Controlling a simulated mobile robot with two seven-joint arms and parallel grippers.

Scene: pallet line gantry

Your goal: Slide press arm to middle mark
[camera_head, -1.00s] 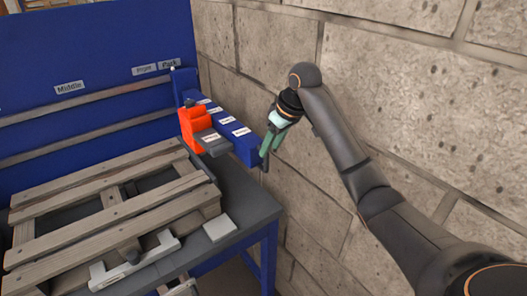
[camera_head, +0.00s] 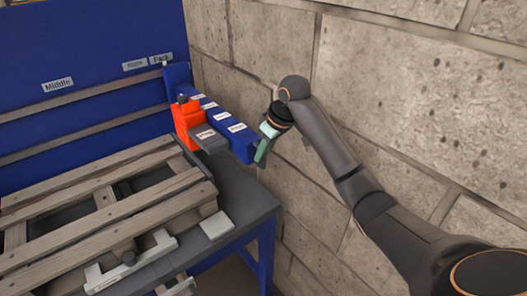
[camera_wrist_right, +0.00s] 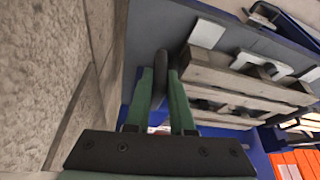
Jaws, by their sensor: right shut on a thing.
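The press arm is a blue beam (camera_head: 238,138) with several white labels, angled from the back panel toward the wall. An orange block (camera_head: 187,122) and a grey block (camera_head: 208,138) sit along its left side. The middle mark is a white "Middle" label (camera_head: 57,85) on the blue panel, well left of the arm. My right gripper (camera_head: 262,152) is at the beam's near end. In the right wrist view, its green fingers (camera_wrist_right: 161,98) are shut on a dark rounded handle (camera_wrist_right: 160,68). The handle is hidden in the head view. My left gripper is not in view.
A wooden pallet (camera_head: 105,212) lies on the grey table (camera_head: 245,197) left of the arm. A pale flat plate (camera_head: 216,225) and a white bracket (camera_head: 130,264) are near the front edge. A stone wall (camera_head: 400,110) stands close on the right.

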